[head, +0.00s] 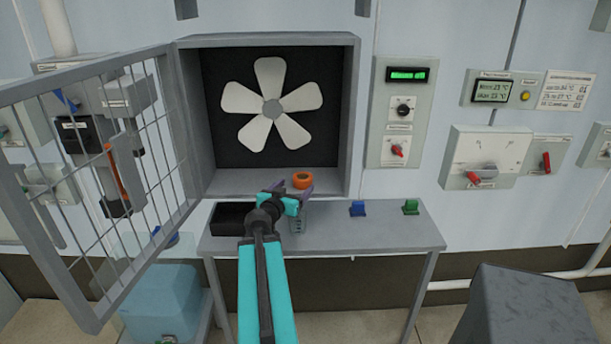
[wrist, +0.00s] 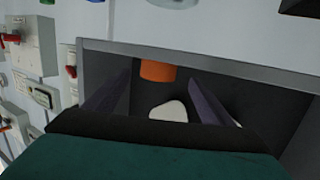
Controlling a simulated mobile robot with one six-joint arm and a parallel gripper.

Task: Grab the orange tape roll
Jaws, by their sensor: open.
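The orange tape roll (head: 303,180) sits on the floor of the open fan box, near its front edge. It also shows in the wrist view (wrist: 158,71), ahead of my fingers and between their lines. My gripper (head: 291,189) is at the front of the box, just short of the roll and slightly left of it in the head view. Its two purple fingers are spread with nothing between them, as the wrist view (wrist: 155,95) shows. I cannot tell the exact gap between fingertips and roll.
The white fan (head: 272,104) stands behind the roll. The mesh door (head: 100,180) is swung open to the left. Below, the grey table (head: 385,241) bears a black tray (head: 231,219), a blue piece (head: 357,209) and a green piece (head: 410,207).

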